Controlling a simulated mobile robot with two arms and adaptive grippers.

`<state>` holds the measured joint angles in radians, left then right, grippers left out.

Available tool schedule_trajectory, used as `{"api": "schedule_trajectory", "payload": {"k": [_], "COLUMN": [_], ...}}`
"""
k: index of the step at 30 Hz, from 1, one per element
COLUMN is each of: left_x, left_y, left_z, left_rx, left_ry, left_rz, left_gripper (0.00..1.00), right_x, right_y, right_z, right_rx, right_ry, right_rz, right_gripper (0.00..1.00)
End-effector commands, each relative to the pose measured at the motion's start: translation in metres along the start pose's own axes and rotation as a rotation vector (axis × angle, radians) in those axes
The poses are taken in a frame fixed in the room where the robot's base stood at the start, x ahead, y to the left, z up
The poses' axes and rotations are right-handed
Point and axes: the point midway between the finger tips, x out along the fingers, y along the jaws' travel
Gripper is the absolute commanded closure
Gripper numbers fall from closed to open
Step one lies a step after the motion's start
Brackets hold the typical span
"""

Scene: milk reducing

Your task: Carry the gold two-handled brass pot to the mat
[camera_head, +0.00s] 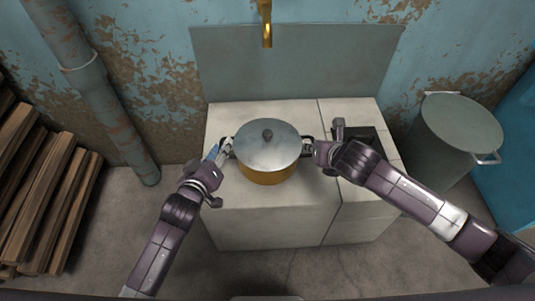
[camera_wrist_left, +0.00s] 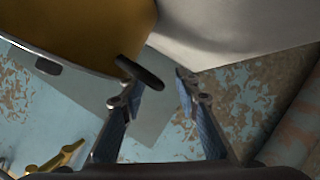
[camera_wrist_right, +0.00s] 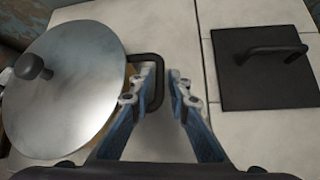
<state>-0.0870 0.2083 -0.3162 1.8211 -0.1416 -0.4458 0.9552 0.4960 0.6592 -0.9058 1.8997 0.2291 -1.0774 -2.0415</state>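The gold pot (camera_head: 267,174) stands upright on the pale tiled counter, with a grey lid (camera_head: 266,145) and two dark side handles. My left gripper (camera_head: 225,149) is at the pot's left handle; in the left wrist view that handle (camera_wrist_left: 140,72) is by the fingertips, which are apart. My right gripper (camera_head: 311,149) is at the right handle; in the right wrist view its fingers are apart, with one finger overlapping the handle loop (camera_wrist_right: 159,92). No clear mat shows.
A dark square plate with a handle (camera_wrist_right: 268,72) lies on the counter (camera_head: 262,224) right of the pot. A gold tap (camera_head: 267,25) hangs above the back. A grey lidded bin (camera_head: 455,135) stands right, stacked wood (camera_head: 45,205) left.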

Motion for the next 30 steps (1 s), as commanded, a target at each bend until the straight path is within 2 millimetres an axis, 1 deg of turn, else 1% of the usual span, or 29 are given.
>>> {"api": "schedule_trajectory", "payload": {"k": [3,11,15,16,19,30], "left_x": [0.0041,0.0045,0.0044,0.0043,0.0043,0.0042], "left_y": [0.0004,0.0003,0.0003,0.0003,0.0002,-0.0004], "left_z": [-0.0001,0.0001,0.0000,0.0000,0.0000,0.0009], "left_rx": [0.001,0.001,0.001,0.001,0.001,0.003], "left_ry": [0.000,0.000,0.000,0.000,0.000,-0.001], "left_rz": [0.001,0.001,0.001,0.001,0.000,0.000], "left_gripper": [0.70,0.70,0.85,0.88,0.99,1.00], "right_x": [0.0042,0.0045,0.0044,0.0044,0.0044,0.0044], "right_y": [0.0000,0.0002,0.0001,0.0000,0.0000,-0.0003], "right_z": [0.0003,0.0004,0.0003,0.0003,0.0003,0.0002], "right_rx": [0.000,-0.001,0.000,0.000,0.000,0.000], "right_ry": [-0.001,-0.001,-0.001,-0.001,-0.001,0.000], "right_rz": [0.000,0.000,0.000,0.000,0.000,-0.001], "right_gripper": [0.83,0.83,0.98,1.00,1.00,1.00]}}
